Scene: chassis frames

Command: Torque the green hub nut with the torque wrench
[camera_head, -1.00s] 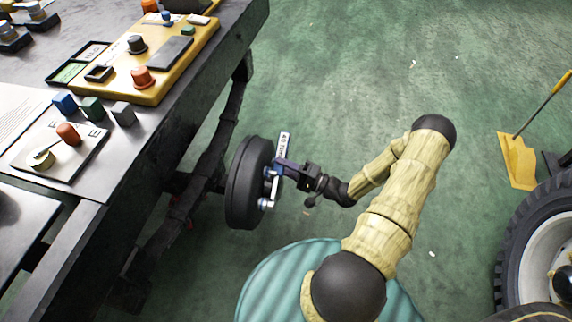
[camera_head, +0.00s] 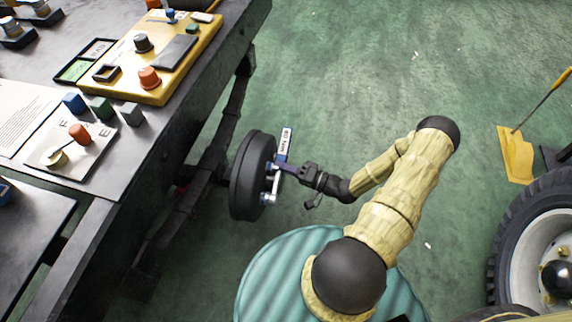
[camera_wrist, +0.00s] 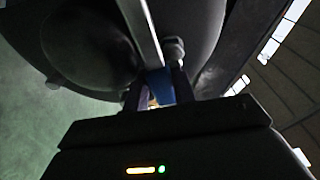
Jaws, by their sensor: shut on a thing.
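A dark wheel drum (camera_head: 245,178) stands upright beside the bench, with blue and silver fittings on its right face. My gripper (camera_head: 283,168) is at this face, shut on the torque wrench, which has a white label plate (camera_head: 286,140) sticking up above my fingers. In the wrist view the blue part of the wrench (camera_wrist: 160,88) sits between my fingers, and a silver bar (camera_wrist: 141,30) runs away over the dark drum (camera_wrist: 205,25). I cannot pick out the green hub nut or tell whether the wrench is seated on it.
A ribbed teal drum (camera_head: 265,285) stands below my arm. A large tyre (camera_head: 508,235) and yellow dustpan (camera_head: 515,155) are at right. Green floor is open behind.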

